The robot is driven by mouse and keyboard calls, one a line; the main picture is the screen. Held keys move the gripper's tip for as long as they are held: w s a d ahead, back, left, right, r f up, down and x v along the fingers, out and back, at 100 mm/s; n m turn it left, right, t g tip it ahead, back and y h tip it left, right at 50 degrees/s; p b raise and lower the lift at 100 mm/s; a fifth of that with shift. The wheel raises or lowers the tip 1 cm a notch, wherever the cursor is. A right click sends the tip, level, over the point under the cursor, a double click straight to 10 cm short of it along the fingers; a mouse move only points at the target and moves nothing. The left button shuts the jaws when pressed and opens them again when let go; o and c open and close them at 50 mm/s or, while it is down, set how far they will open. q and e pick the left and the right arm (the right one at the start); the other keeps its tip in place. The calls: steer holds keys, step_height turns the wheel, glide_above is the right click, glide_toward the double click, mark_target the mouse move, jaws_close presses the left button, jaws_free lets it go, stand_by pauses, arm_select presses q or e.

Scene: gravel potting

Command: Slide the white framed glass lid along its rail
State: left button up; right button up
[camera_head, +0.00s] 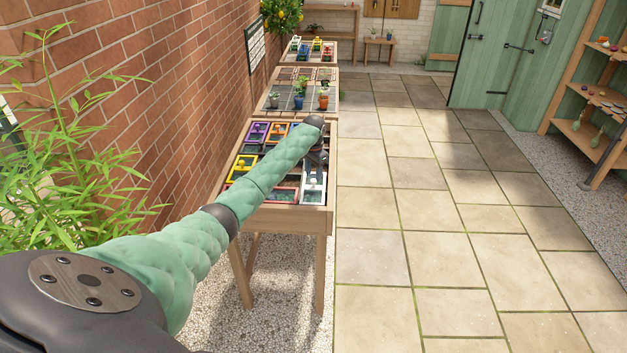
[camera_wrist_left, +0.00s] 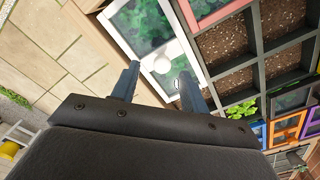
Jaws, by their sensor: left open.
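The white framed glass lid (camera_head: 305,192) lies at the near right corner of the wooden potting table. In the left wrist view, its white frame (camera_wrist_left: 113,32) surrounds dark green glass, with a round white knob (camera_wrist_left: 163,63) on it. My left gripper (camera_head: 317,163) is over this lid, partly hidden by its own arm. In the left wrist view, my left gripper (camera_wrist_left: 159,72) is open, with one finger on each side of the knob. I cannot tell whether either finger touches it. My right gripper is not in view.
Purple (camera_head: 257,130), orange (camera_head: 278,131) and yellow (camera_head: 241,168) framed lids share the table. A pink framed lid (camera_wrist_left: 215,14) is beside the white one. Dark dividers (camera_wrist_left: 230,58) border soil compartments. A brick wall (camera_head: 150,90) stands left; clear paving (camera_head: 430,210) lies right.

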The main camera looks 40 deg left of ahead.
mark_target(314, 181)
arm_select(q)
step_height(314, 181, up, 3)
steer(key=shift+r+b, duration=0.2)
steer(key=shift+b, duration=0.35)
steer(key=shift+r, duration=0.6)
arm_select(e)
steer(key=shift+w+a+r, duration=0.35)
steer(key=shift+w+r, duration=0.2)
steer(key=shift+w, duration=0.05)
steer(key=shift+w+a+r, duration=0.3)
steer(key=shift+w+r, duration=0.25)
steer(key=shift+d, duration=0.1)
